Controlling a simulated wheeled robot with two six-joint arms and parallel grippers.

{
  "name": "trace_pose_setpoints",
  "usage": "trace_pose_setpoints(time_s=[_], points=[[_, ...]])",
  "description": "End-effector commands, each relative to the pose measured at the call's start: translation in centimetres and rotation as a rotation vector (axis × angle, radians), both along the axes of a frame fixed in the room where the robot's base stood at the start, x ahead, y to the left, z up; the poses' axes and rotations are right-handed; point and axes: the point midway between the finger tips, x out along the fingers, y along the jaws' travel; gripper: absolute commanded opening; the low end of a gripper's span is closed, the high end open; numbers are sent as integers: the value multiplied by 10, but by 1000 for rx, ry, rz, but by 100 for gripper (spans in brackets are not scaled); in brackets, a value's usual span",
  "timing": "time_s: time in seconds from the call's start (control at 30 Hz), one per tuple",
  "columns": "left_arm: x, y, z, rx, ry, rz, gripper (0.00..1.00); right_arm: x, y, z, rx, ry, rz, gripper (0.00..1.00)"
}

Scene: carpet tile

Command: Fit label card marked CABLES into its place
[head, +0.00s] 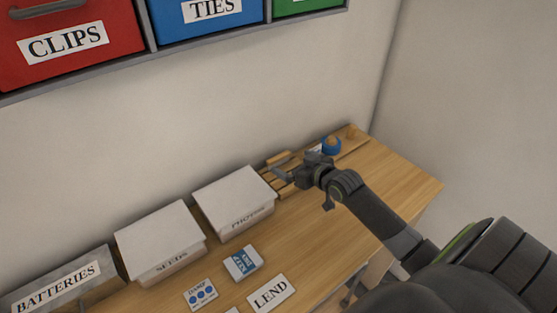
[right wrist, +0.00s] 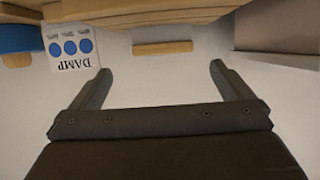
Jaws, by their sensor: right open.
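I see no card marked CABLES in either view. My right gripper (head: 283,168) is at the back of the wooden bench, over a slatted wooden piece, just right of the white box marked PHOTOS (head: 238,203). In the right wrist view the right gripper (right wrist: 160,70) is open, with nothing between its fingers. A card marked DAMP (right wrist: 70,48) lies beyond the left finger there. A card marked LEND (head: 271,294) lies at the front of the bench. My left gripper is not in view.
A shelf above holds a red bin marked CLIPS (head: 100,58), a blue bin marked TIES (head: 172,28) and a green bin (head: 300,5). A SEEDS box (head: 160,240) and a BATTERIES bin (head: 97,290) stand left. A blue roll (head: 331,146) sits at the back. The bench's right end is clear.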

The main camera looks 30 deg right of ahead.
Motion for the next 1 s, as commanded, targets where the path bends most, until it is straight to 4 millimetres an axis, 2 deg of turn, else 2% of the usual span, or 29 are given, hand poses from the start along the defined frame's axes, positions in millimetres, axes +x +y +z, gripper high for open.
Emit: trace_pose_setpoints(time_s=[0.17,0.43,0.6,0.93,1.0], points=[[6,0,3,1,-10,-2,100,8,1,-2,1,-1,0,100],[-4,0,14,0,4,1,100,36,7,-10,5,0,-1,100],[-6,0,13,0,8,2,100,50,8,-17,2,-1,0,100],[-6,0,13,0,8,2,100,53,8,-20,0,0,0,100],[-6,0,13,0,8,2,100,53,8,-20,0,0,0,91]])
